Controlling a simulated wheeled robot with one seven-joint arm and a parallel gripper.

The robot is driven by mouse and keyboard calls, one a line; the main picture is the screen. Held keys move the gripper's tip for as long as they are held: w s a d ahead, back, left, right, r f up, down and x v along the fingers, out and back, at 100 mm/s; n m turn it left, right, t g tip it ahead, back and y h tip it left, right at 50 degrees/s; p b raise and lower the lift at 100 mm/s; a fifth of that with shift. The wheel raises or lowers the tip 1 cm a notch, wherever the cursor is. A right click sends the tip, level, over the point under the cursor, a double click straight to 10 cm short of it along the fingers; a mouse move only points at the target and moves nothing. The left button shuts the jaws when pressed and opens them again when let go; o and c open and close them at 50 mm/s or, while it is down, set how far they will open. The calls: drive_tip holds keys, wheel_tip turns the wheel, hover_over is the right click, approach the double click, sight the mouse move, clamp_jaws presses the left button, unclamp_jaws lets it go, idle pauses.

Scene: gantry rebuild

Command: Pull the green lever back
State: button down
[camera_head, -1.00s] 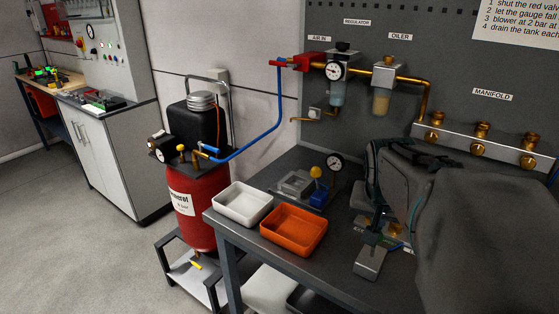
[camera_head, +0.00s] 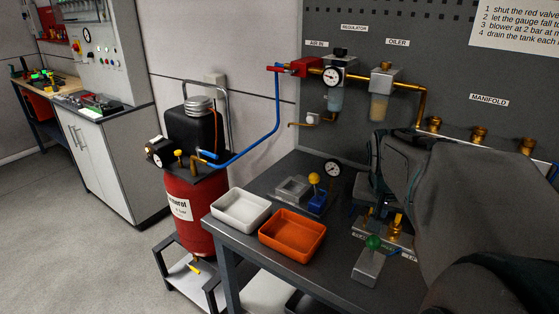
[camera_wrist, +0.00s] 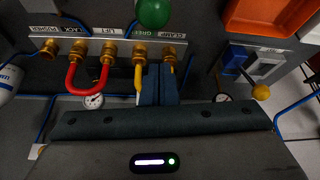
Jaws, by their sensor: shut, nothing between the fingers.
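The green lever's round knob (camera_head: 374,242) stands above a small silver block (camera_head: 368,267) near the front of the grey bench. It also shows at the top edge of the wrist view (camera_wrist: 153,12), with its base out of frame. My gripper (camera_wrist: 159,72) is shut, with its dark blue fingers together and empty. The fingertips appear apart from the green knob, near the brass fittings of a valve strip. In the head view my arm largely hides the gripper, so the exact gap to the lever cannot be told.
An orange tray (camera_head: 293,236) and a white tray (camera_head: 240,208) sit left of the lever. A yellow-knobbed blue device (camera_head: 318,198) and a gauge (camera_head: 333,168) stand behind them.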

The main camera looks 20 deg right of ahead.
drive_tip(key=v, duration=0.9)
drive_tip(key=s+a+f+n+y, duration=0.3)
drive_tip(key=a+f+n, duration=0.5)
drive_tip(key=a+f, duration=0.6)
drive_tip(key=a, duration=0.4)
drive_tip(key=shift+a+f+g, duration=0.15)
drive_tip(key=shift+f+g, duration=0.2)
drive_tip(key=shift+g, duration=0.05)
drive_tip(key=shift+s, duration=0.1)
